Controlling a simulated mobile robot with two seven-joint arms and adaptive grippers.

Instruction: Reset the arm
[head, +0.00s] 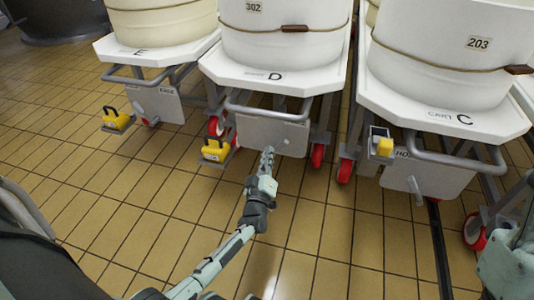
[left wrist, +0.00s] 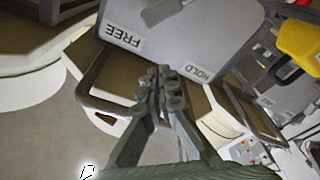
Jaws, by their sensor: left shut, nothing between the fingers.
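My left arm reaches up from the bottom of the head view. Its gripper (head: 267,155) is shut and empty, in front of the grey panel (head: 262,135) under cart D (head: 285,84). In the left wrist view the shut fingers (left wrist: 165,84) show just below a grey panel (left wrist: 185,35) lettered FREE and HOLD. I cannot tell whether the fingertips touch the panel. My right gripper is not in view; only a part of my body shows at the lower right of the head view.
Cart E (head: 110,50) stands left of cart D, and cart C (head: 375,90) stands right. Each bears a pale vat. Red wheels (head: 317,155) stand on the tiled floor (head: 120,205). The floor in front is mostly clear.

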